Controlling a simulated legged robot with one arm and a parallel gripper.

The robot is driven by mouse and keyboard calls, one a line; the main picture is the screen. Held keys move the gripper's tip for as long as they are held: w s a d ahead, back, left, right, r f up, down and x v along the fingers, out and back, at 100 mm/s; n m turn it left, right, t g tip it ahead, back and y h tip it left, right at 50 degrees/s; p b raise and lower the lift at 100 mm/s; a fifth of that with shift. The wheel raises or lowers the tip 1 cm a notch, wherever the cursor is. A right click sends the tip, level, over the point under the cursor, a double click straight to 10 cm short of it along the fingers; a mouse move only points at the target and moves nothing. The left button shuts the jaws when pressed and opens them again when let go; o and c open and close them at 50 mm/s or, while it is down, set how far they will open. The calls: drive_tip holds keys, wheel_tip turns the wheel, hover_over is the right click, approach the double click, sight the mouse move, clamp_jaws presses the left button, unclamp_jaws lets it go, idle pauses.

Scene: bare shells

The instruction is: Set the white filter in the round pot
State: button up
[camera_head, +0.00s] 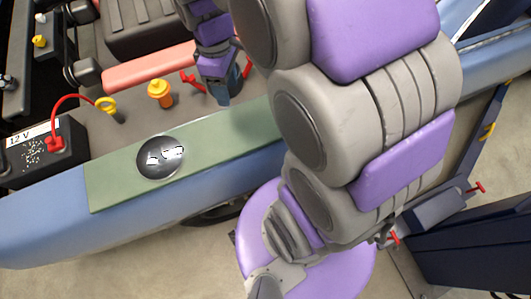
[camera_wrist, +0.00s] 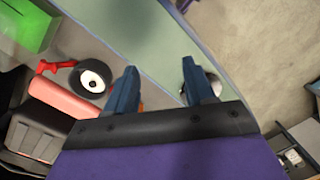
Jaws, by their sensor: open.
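In the wrist view, a dark round pot (camera_wrist: 74,79) stands left of my gripper, with red clips beside it. A white ring with a dark centre, which looks like the white filter (camera_wrist: 84,77), sits inside the pot's rim. I cannot tell how deep or level it sits. My gripper (camera_wrist: 166,82) is open, with nothing visible between its two blue fingers. It is to the side of the pot, apart from it in the picture. In the head view, my gripper (camera_head: 223,98) points down near the green mat's back edge, and my arm hides much of the pot area.
A shiny metal dish (camera_head: 152,169) lies on the green mat (camera_head: 110,187) over the blue fender (camera_head: 50,228). An orange cap (camera_head: 160,93), a yellow dipstick ring (camera_head: 106,104) and a 12 V battery (camera_head: 40,160) with a red cable are nearby. A green box (camera_wrist: 28,25) is upper left.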

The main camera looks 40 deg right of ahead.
drive_tip(key=s+a+f+m, duration=0.1)
drive_tip(key=s+m, duration=0.7)
drive_tip(key=s, duration=1.1)
drive_tip(key=shift+a+f+m+g, duration=0.2)
drive_tip(key=shift+a+m+g, duration=0.15)
drive_tip(key=shift+a, duration=0.3)
drive_tip(key=shift+w, duration=0.1)
